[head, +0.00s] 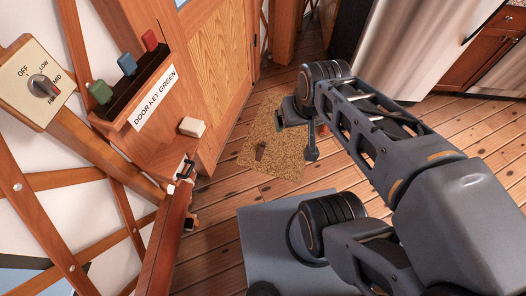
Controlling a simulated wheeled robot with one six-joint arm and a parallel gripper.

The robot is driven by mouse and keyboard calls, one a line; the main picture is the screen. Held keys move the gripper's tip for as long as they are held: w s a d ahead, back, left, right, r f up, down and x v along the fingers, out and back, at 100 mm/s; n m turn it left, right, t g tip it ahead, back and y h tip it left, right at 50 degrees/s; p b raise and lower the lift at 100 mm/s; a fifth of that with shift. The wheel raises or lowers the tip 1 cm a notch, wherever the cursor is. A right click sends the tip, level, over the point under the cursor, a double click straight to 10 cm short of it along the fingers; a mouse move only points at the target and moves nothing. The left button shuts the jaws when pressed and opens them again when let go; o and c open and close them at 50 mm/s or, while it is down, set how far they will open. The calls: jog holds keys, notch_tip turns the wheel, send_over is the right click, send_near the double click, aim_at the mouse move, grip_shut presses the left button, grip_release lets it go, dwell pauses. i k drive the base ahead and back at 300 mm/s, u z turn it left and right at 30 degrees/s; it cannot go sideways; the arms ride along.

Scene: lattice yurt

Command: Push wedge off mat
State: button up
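The mat lies on the plank floor in front of the wooden door. How high the fingertips are above the mat is hard to tell. My arm hides some of the mat's right side.
A wooden door (220,50) stands behind the mat. At left are a rack (140,95) labelled "DOOR KEY GREEN" with coloured blocks, a dial panel (38,85) and lattice wall. A steel appliance (415,45) stands at back right. Bare floor (225,210) lies nearer.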

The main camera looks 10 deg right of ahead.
aim_at(263, 144)
jog(key=z, duration=0.2)
jog(key=i, duration=1.4)
jog(key=u, duration=0.7)
